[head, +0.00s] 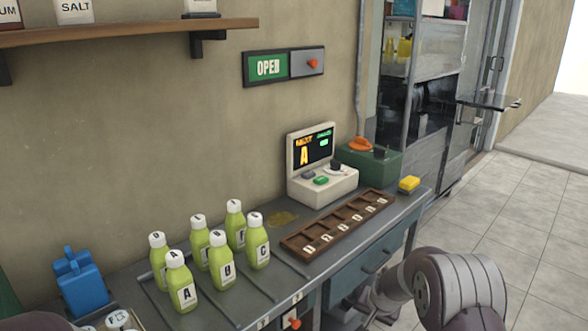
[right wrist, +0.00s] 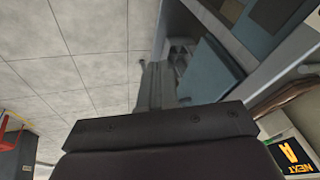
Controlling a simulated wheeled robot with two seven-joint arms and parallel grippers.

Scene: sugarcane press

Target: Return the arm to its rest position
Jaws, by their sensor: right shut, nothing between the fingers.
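My right arm (head: 440,288) is low at the right of the head view, in front of the counter (head: 345,238) and its blue drawers. In the right wrist view my right gripper (right wrist: 157,80) is shut and empty, over the tiled floor beside the blue drawer front (right wrist: 208,70). It touches nothing that I can see. Its fingertips are hard to make out in the head view. My left gripper is not in view.
Several green lettered bottles (head: 222,262) stand on the counter. The tiled floor (head: 520,225) at right is clear.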

